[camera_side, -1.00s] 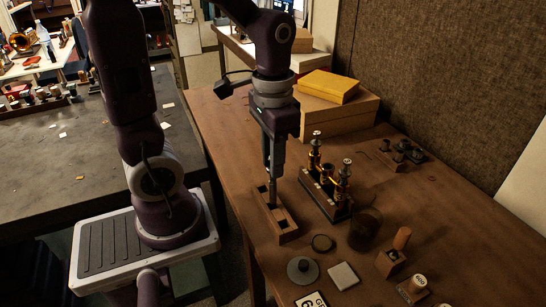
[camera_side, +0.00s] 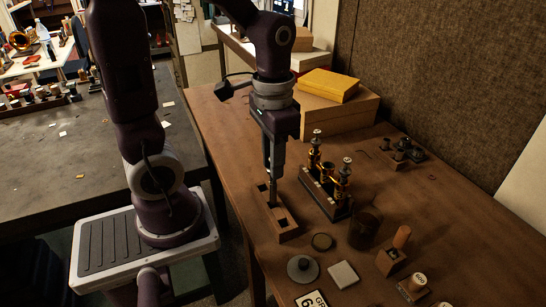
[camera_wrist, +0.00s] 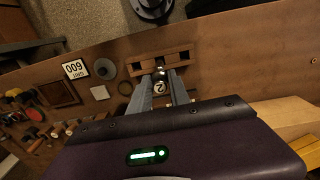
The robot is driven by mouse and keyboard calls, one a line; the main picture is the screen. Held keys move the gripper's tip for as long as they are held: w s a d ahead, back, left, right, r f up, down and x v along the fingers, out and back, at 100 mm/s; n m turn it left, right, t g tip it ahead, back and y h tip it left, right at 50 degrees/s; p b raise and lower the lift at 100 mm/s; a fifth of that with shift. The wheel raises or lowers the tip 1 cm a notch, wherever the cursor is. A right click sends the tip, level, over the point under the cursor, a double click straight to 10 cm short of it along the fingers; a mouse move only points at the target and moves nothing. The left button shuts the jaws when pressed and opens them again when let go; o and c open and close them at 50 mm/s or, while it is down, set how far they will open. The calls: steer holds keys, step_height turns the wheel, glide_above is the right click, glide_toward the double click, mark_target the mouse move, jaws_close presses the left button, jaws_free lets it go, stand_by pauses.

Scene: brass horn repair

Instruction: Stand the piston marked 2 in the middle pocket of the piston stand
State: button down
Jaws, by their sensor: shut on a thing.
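The piston stand (camera_side: 289,233) is a small wooden block with a row of square pockets, near the table's left edge. It also shows in the wrist view (camera_wrist: 131,72). My gripper (camera_side: 271,172) is above it, shut on a slim grey piston (camera_side: 273,191) held upright. In the wrist view the piston's pale cap, marked 2 (camera_wrist: 160,88), sits between my fingers (camera_wrist: 160,93). The piston's lower end is at the middle pocket; the end pockets look empty. How deep it sits in the pocket cannot be told.
A valve block with brass valves (camera_side: 328,192) stands close to the right of the stand. A dark cup (camera_side: 365,229), a ring (camera_side: 322,242), a grey disc (camera_side: 302,269) and a pale square (camera_side: 343,275) lie nearer the front. Boxes (camera_side: 340,106) are behind.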

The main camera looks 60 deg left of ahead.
steer(key=shift+f, duration=1.8)
steer(key=c, duration=0.8)
jaws_free()
steer(key=shift+r, duration=3.55)
